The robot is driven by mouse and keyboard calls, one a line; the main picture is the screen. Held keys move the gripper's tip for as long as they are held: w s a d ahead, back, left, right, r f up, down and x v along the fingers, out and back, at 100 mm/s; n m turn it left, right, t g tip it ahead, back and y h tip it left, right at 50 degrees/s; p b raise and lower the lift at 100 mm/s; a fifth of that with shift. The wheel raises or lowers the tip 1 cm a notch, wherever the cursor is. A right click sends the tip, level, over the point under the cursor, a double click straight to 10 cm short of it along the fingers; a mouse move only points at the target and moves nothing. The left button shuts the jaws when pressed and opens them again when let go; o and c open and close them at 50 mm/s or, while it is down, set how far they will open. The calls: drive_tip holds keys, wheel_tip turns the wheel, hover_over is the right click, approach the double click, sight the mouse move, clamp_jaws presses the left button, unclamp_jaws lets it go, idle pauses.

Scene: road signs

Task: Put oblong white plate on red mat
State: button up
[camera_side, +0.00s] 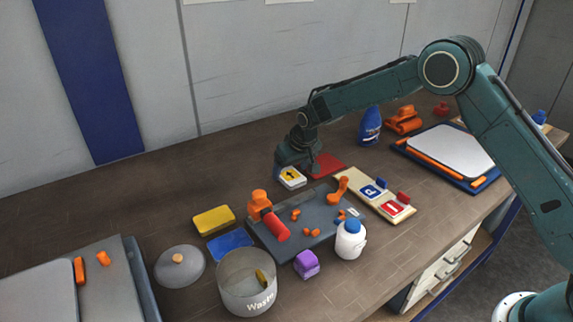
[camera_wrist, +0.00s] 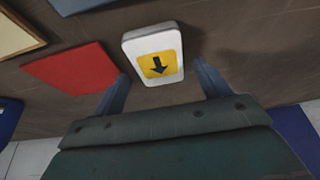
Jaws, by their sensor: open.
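The oblong white plate (camera_side: 291,178) has a yellow square with a black arrow and lies on the brown table. The wrist view shows the plate (camera_wrist: 136,47) in front of my gripper (camera_wrist: 160,72), its near end showing between the two spread fingertips. The red mat (camera_side: 329,163) lies flat to the right of the plate in the side view, and its top is bare. In the wrist view the mat (camera_wrist: 70,68) is just left of the plate, apart from it. My gripper is open and empty, pointing down beside the plate; its fingertips are mostly hidden in the side view.
A cream board (camera_side: 374,194) with blue and red signs stands right of the plate. A grey tray (camera_side: 293,240) with orange parts lies in front. A blue bottle (camera_side: 370,125) stands behind the mat.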

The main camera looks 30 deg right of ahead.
drive_tip(key=v, duration=1.1)
drive_tip(key=shift+r, duration=0.15)
idle(0.3)
